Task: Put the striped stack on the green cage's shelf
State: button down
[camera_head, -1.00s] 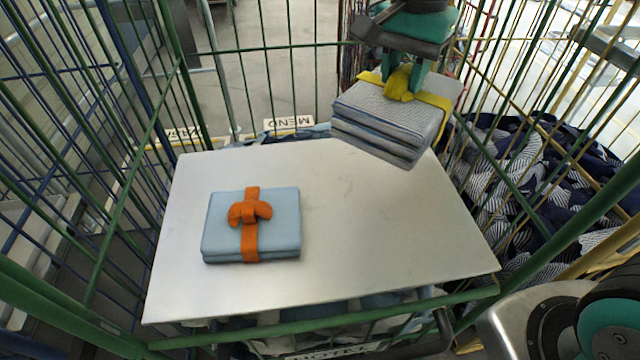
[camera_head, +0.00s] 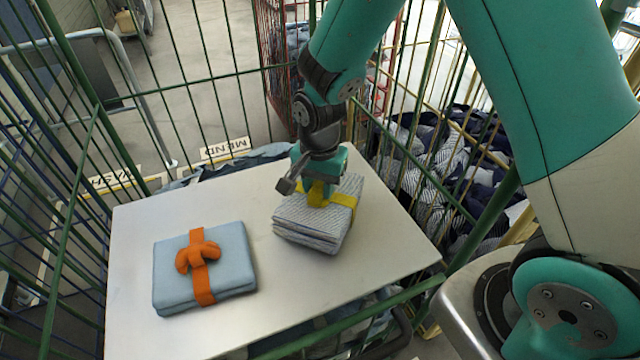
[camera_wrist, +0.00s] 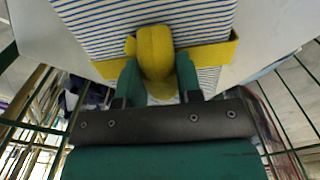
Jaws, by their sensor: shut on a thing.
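The striped stack (camera_head: 310,225), folded cloth in thin blue and white stripes with a yellow strap, is over the right part of the green cage's white shelf (camera_head: 225,300). My gripper (camera_head: 318,190) is above it and shut on the yellow knot of its strap. The wrist view shows my gripper's two fingers (camera_wrist: 157,82) on either side of the yellow knot (camera_wrist: 155,50), with the striped cloth (camera_wrist: 100,28) beyond. The stack looks at or just above the shelf surface; I cannot tell whether it touches.
A light blue stack (camera_head: 172,272) with an orange strap lies on the shelf's left part. Green cage bars (camera_head: 90,150) stand around the shelf. A yellow cage with dark and striped cloth (camera_head: 440,165) is to the right. The shelf between the stacks is bare.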

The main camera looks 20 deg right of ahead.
jog(key=shift+f, duration=0.5)
jog(key=shift+f, duration=0.1)
jog(key=c, duration=0.8)
grip_release()
notch_tip(320, 180, up, 12)
jog(key=b, duration=0.3)
jog(key=s+a+r+n+y, duration=0.1)
jog(key=s+r+n, duration=0.1)
jog(key=s+n, duration=0.3)
jog(key=s+a+r+n+y, duration=0.1)
jog(key=s+r+n, duration=0.2)
jog(key=s+n, duration=0.2)
jog(key=s+a+r+n+y, duration=0.2)
jog(key=s+n, duration=0.4)
jog(key=s, duration=0.4)
jog(key=shift+a+r, duration=0.1)
jog(key=shift+r, duration=0.4)
